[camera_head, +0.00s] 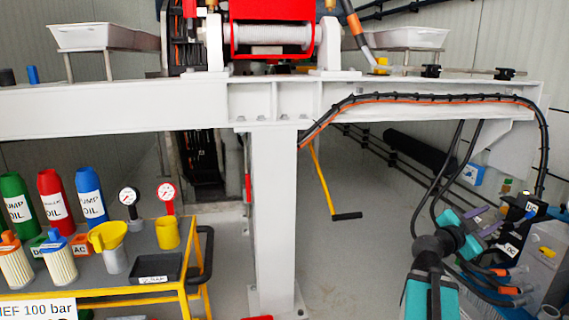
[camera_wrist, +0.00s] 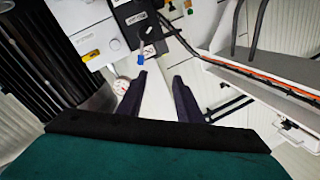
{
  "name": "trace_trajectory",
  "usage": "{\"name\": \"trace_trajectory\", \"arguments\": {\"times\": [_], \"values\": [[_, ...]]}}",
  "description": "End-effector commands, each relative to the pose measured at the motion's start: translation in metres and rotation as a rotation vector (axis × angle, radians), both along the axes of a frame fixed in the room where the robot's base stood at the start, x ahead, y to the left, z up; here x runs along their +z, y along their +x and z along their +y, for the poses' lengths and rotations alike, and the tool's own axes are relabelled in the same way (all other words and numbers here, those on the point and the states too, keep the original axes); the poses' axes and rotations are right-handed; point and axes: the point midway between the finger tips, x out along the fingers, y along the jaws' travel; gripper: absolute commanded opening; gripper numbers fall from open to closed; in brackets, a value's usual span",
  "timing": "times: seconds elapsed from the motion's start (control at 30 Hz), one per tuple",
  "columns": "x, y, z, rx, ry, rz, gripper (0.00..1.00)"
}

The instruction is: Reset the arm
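My arm is teal and dark grey and rises from the lower right in the head view. My gripper (camera_head: 489,219) is near the electrical boxes at the right, in front of the hanging black cables. In the wrist view my gripper (camera_wrist: 160,80) shows two dark fingers standing apart with nothing between them. Beyond the fingers is a black box (camera_wrist: 133,20) with a blue plug (camera_wrist: 140,59). I cannot tell how far the fingertips are from it.
A yellow-framed cart (camera_head: 185,292) with bottles, filters and gauges stands at the left. A white beam (camera_head: 110,108) on a thick post (camera_head: 274,200) crosses the middle. Black cables (camera_head: 465,150) hang beside my arm. A grey box (camera_head: 541,262) stands at the right. The floor between post and arm is clear.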

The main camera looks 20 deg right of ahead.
Motion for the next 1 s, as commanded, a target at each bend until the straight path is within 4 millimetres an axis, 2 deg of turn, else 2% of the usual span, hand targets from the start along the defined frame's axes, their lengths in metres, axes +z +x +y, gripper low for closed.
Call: {"name": "trace_trajectory", "arguments": {"times": [0.07,0.47,0.7,1.0], "values": [[0.007,0.014,0.009,0.023,0.012,0.015,0.33],[-0.010,0.072,0.054,0.123,0.084,0.095,0.33],[-0.030,0.100,0.087,0.181,0.155,0.133,0.33],[-0.061,0.124,0.132,0.239,0.263,0.186,0.33]]}}
